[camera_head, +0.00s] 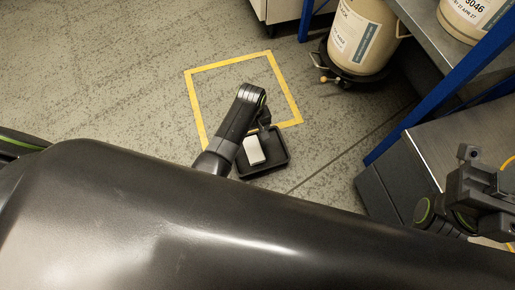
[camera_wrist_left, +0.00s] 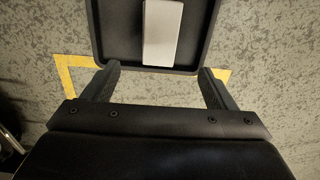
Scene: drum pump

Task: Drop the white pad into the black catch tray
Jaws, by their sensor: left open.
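The white pad (camera_head: 254,151) is a small pale block lying inside the black catch tray (camera_head: 283,151) on the floor, toward the tray's left side. In the left wrist view the white pad (camera_wrist_left: 162,32) lies on the dark tray (camera_wrist_left: 122,36), its lower end close to the near rim. My left gripper (camera_head: 264,126) is beside the tray in the head view. In the wrist view its two fingers (camera_wrist_left: 159,72) are apart with nothing between them, and the pad is beyond them. My right gripper (camera_head: 482,180) is at the right edge; its jaw opening is unclear.
A yellow floor marking (camera_head: 230,63) lies around the area behind the tray. A beige drum (camera_head: 362,35) stands on a dark wheeled base (camera_head: 352,75) at the back. A blue-framed metal shelf (camera_head: 425,35) and a grey cabinet (camera_head: 395,180) bound the right side. Open floor lies left.

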